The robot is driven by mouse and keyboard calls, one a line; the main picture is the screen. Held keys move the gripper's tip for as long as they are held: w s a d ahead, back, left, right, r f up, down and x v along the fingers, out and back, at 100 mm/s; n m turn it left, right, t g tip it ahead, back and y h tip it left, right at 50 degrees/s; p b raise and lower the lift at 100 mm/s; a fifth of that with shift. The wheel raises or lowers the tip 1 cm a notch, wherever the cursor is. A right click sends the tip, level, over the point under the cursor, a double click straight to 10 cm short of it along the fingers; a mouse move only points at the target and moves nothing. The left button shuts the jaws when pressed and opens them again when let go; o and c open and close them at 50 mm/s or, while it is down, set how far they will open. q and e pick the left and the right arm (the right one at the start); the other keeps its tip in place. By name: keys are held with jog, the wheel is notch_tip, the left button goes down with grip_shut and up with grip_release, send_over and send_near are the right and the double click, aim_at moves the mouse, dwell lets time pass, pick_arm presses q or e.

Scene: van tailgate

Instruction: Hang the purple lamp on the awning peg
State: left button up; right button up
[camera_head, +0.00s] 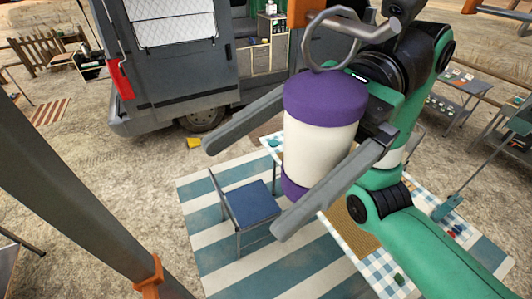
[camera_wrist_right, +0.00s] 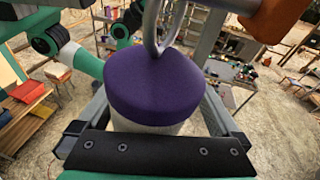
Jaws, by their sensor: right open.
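The purple lamp (camera_head: 325,140), with a cream middle and purple top and bottom, is upright in the head view. Its metal ring (camera_head: 307,42) stands above the cap and appears looped around the grey awning peg (camera_head: 378,30). The lamp's purple cap (camera_wrist_right: 155,85) and ring also show in the right wrist view, with the peg at the top. My right gripper (camera_head: 240,190) is open, with one long finger on each side of the lamp body. I cannot tell whether either finger touches it. My left gripper is not in view.
An orange bracket (camera_head: 305,12) is beside the peg. A grey van (camera_head: 180,70) stands behind. Below are a blue chair (camera_head: 252,205), a striped mat (camera_head: 215,235) and a table with a checked cloth (camera_head: 375,270). A dark pole (camera_head: 75,170) crosses the left side.

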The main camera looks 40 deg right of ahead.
jog(key=shift+d, duration=0.2)
jog(key=f+b+v, duration=0.2)
jog(key=b+v, duration=0.1)
jog(key=v, duration=0.9)
jog(key=shift+d, duration=0.55)
jog(key=shift+s, duration=0.15)
